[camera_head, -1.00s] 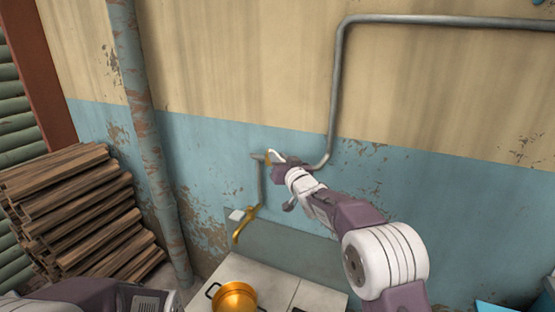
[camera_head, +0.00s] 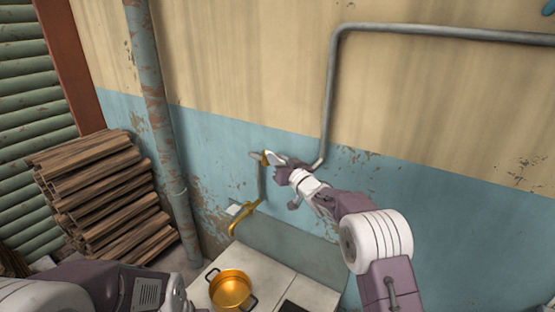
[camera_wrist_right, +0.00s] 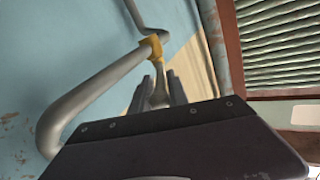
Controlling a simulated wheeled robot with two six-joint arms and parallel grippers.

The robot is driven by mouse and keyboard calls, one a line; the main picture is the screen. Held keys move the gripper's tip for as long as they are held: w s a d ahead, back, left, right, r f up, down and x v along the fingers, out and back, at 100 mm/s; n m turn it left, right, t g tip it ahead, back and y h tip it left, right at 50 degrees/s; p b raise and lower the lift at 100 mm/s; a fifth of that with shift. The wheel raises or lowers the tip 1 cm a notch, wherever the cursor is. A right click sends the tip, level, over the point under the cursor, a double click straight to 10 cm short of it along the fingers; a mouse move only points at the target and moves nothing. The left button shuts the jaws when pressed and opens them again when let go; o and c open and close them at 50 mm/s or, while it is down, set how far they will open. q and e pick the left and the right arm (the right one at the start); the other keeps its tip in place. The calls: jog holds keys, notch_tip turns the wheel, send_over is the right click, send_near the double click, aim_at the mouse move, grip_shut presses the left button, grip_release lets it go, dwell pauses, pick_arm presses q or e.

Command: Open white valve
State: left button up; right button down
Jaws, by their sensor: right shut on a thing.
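The white valve's brass body (camera_head: 265,157) sits on the grey wall pipe and shows as a yellow fitting (camera_wrist_right: 150,45) in the right wrist view. Its pale handle (camera_wrist_right: 158,92) reaches from the fitting towards my wrist camera. My right gripper (camera_head: 277,160) is at the valve from the right. In the right wrist view its two fingers (camera_wrist_right: 160,90) stand on either side of the handle, shut on it. In the head view the gripper hides part of the handle. Only part of my left arm shows at the lower left; its gripper is out of view.
The grey pipe (camera_head: 331,95) runs up the wall and off right. A brass tap (camera_head: 238,220) is below the valve. An orange pot (camera_head: 231,289) stands on the white stove top (camera_head: 262,262). Stacked wood (camera_head: 105,195) and a rusty vertical pipe (camera_head: 160,110) are at left.

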jog(key=c, duration=1.4)
grip_release()
jog(key=shift+a+r, duration=0.1)
jog(key=shift+c, duration=0.2)
jog(key=b+v, duration=0.1)
jog(key=v, duration=0.8)
jog(key=shift+b, duration=0.3)
